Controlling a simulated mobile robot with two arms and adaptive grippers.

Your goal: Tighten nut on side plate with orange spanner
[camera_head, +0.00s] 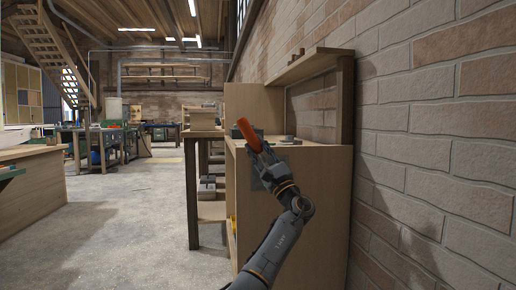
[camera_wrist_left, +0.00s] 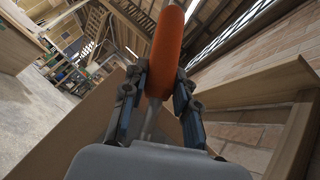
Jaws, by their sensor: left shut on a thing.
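My left gripper (camera_head: 262,150) is shut on the orange spanner (camera_head: 248,133), in front of the end of a wooden cabinet. The orange handle points up and to the left from the fingers. In the left wrist view, the spanner (camera_wrist_left: 168,40) rises between the two fingers (camera_wrist_left: 157,88), with a thin grey part below the orange. The nut cannot be made out. My right gripper is not in view.
The wooden cabinet (camera_head: 300,225) stands against a brick wall (camera_head: 430,130) on the right, with a raised shelf (camera_head: 305,65) above its top. A workbench (camera_head: 30,190) stands at the left. The concrete floor (camera_head: 130,225) between them is clear.

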